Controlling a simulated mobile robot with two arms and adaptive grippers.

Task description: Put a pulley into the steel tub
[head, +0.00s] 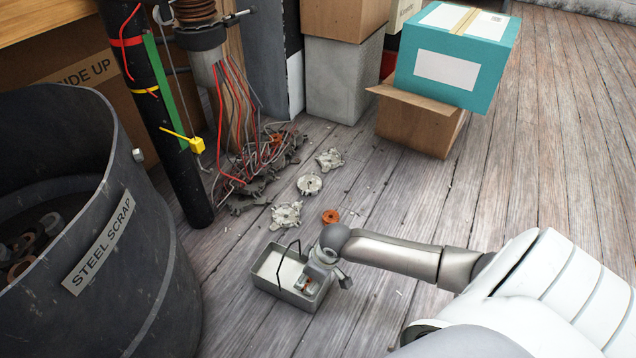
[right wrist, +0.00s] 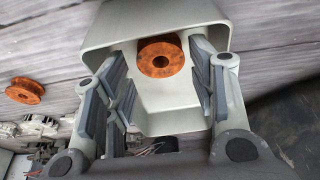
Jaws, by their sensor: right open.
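A rusty orange pulley (right wrist: 160,60) lies in a small grey bin (head: 268,283), between my spread fingers in the right wrist view. A bit of it shows orange in the head view (head: 307,283). My right gripper (head: 318,277) is open, pointing down over the bin's right end; it also shows in the right wrist view (right wrist: 160,85). A second orange pulley (head: 330,216) lies on the floor behind the bin and also shows in the right wrist view (right wrist: 25,90). The dark round tub (head: 125,270), labelled STEEL SCRAP, stands at left with rusty parts inside. My left gripper is out of view.
The bin has a thin black handle (head: 284,250). Grey castings (head: 286,215) and a heap of wires and scrap (head: 255,165) lie behind it. A black post (head: 165,120) stands beside the tub. Boxes (head: 440,65) stand at the back. The floor at right is clear.

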